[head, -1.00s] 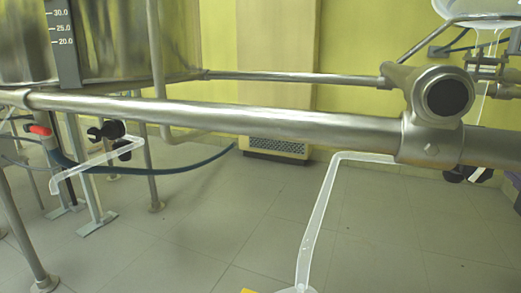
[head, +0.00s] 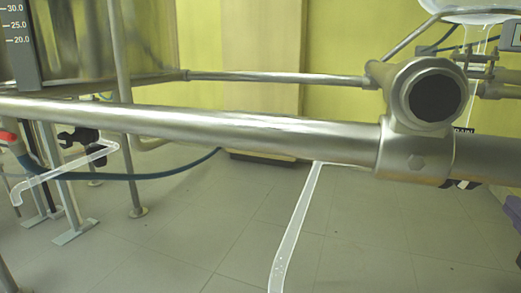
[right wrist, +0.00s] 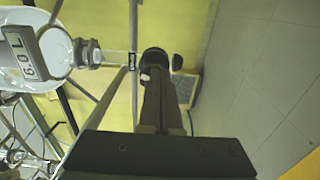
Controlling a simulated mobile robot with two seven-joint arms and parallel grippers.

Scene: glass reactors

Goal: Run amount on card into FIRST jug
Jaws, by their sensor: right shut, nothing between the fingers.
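A clear outlet tube (head: 297,228) slants down to the bottom edge in the head view; its lower end is out of frame. A dark valve handle (head: 462,184) shows partly below the pipe clamp. A round black knob (right wrist: 154,61) appears in the right wrist view, just beyond the fingertips of my right gripper (right wrist: 158,82). That gripper is shut and empty; I cannot tell whether it touches the knob. A dark purple part (head: 513,205) at the right edge of the head view seems to be mine. My left gripper, the card and any jug are not visible.
A thick steel pipe (head: 250,130) crosses the head view in front, with a large clamp joint (head: 425,95) at right. A steel vessel with a scale (head: 22,50) stands at left. A second black valve (head: 80,140) has its own clear tube. Tiled floor lies open below.

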